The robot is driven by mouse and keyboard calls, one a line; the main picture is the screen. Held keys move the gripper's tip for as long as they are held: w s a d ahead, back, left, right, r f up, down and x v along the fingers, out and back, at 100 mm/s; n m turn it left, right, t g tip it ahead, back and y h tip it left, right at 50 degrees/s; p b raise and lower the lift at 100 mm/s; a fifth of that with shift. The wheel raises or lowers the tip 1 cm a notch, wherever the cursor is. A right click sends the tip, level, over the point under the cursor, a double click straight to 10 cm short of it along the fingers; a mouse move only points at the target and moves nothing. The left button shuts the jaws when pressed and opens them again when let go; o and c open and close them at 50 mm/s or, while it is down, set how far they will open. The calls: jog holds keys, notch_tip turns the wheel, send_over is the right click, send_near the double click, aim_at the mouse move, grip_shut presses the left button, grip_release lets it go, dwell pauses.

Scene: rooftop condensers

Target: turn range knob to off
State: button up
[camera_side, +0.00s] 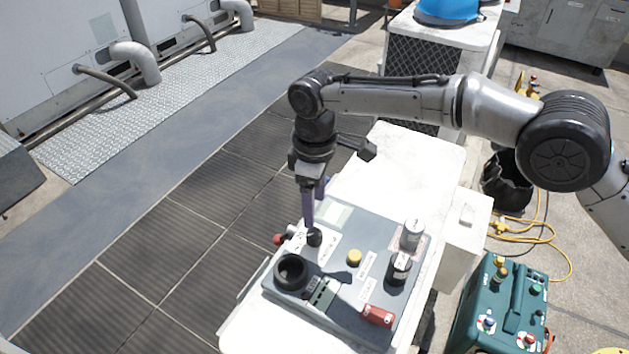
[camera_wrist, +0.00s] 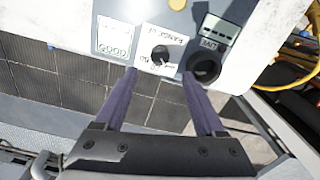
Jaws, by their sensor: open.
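The range knob (camera_side: 315,237) is a small round black knob on a white label plate, on the grey panel (camera_side: 335,255). In the wrist view the range knob (camera_wrist: 159,53) sits on its white plate with upside-down lettering that includes RANGE. Its exact setting is too small to read. My gripper (camera_side: 308,222) points down at the knob from above in the side view. In the wrist view my gripper (camera_wrist: 160,73) is open, with purple fingers apart and the knob seen between and just beyond their tips. I cannot tell whether a fingertip touches it.
On the panel are a black round socket (camera_side: 291,272), a yellow button (camera_side: 354,257), a red block (camera_side: 377,315), a black knob (camera_side: 399,268) and a grey cylinder (camera_side: 412,234). A teal case (camera_side: 500,305) stands at the lower right. Dark floor tiles are clear to the left.

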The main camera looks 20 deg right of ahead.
jog(key=shift+r, duration=2.7)
